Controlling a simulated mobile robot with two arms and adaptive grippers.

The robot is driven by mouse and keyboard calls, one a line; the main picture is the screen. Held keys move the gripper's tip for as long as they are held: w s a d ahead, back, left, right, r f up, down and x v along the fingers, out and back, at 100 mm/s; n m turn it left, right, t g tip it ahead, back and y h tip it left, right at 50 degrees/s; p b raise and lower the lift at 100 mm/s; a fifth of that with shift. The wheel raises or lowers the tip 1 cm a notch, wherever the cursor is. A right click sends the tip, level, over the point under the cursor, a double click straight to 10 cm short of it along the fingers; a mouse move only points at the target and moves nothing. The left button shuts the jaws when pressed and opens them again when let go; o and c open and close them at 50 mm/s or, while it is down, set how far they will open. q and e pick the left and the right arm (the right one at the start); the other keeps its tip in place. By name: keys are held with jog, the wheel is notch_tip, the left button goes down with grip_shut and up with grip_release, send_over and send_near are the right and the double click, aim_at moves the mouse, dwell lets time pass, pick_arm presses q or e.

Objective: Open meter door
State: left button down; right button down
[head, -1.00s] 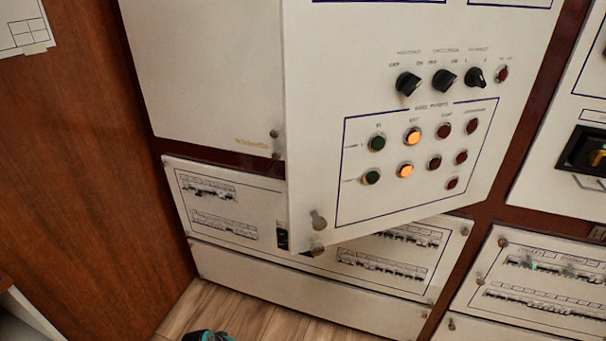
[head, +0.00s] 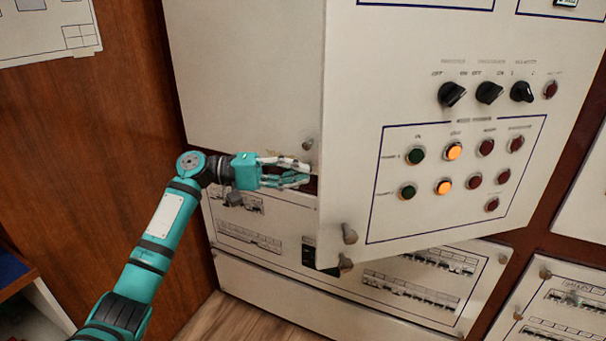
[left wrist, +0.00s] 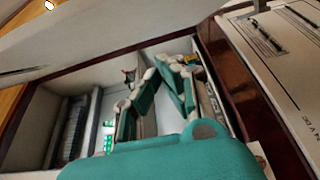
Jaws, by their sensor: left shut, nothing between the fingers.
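The meter door (head: 430,90) is a pale panel with black knobs, green and red buttons and two lit orange lamps. It stands ajar, its left edge swung out from the cabinet. My left gripper (head: 308,173) is shut and empty at that left edge, in the gap beside the door. In the left wrist view its fingers (left wrist: 170,68) are in front of the open cabinet interior (left wrist: 75,115). I cannot tell whether the fingers touch the door. My right gripper is not in view.
A pale closed panel (head: 240,80) is left of the door. Below is a breaker panel (head: 250,240) with several breaker rows, partly covered by the door. A brown wooden wall (head: 100,130) stands at the left. A dark red frame (left wrist: 245,90) edges the opening.

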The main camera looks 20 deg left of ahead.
pick_arm(q)
jog(key=d+p, duration=0.1)
jog(key=d, duration=0.2)
jog(key=d+p, duration=0.1)
jog(key=d, duration=0.2)
jog(key=d+p, duration=0.1)
jog(key=d, duration=0.2)
jog(key=shift+s+d+p, duration=0.15)
jog(key=shift+s+p, duration=0.1)
jog(key=shift+p, duration=0.05)
